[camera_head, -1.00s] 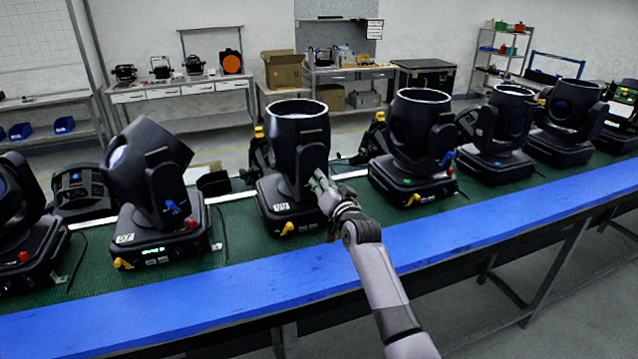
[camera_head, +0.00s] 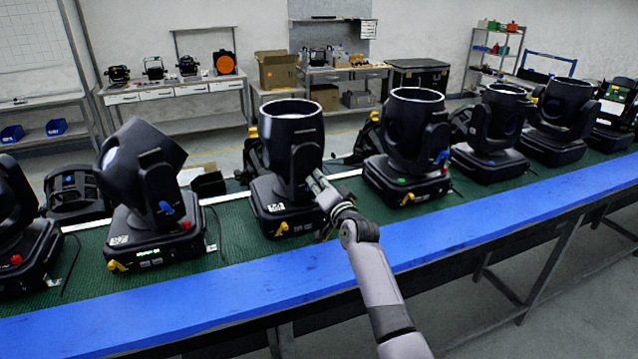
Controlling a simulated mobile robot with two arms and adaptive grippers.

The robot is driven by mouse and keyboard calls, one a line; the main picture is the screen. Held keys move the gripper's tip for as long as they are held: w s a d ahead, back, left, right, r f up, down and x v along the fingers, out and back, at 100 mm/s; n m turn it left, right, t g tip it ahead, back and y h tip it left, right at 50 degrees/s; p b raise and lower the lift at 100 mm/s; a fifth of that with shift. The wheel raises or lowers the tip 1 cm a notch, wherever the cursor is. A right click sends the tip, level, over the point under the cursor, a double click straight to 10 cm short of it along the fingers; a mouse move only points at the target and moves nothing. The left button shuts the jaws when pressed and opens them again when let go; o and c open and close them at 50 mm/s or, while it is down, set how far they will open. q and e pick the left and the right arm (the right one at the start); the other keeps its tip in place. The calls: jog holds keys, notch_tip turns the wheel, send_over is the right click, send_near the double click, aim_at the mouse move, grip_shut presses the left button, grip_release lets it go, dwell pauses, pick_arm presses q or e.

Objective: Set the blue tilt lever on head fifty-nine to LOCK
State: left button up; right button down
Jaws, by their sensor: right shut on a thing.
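The middle moving head (camera_head: 291,150) stands upright on the green belt, its round lens opening facing up. A small white label on its base front is too small to read for certain. My right gripper (camera_head: 317,184) is at the lower right side of this head's yoke, its fingers shut where the blue tilt lever sits on the neighbouring heads. The lever itself is hidden by the fingers, so its setting cannot be told. A yellow lever (camera_head: 282,228) shows at the base front. My left gripper is out of view.
A tilted head (camera_head: 140,180) with a blue lever (camera_head: 166,208) and a red knob stands to the left. An upright head (camera_head: 408,140) stands close on the right, with more beyond. The blue front rail (camera_head: 440,236) is clear apart from my arm crossing it.

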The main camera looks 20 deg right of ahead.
jog(key=c, duration=1.6)
grip_release()
jog(key=s, duration=1.2)
jog(key=shift+d, duration=0.3)
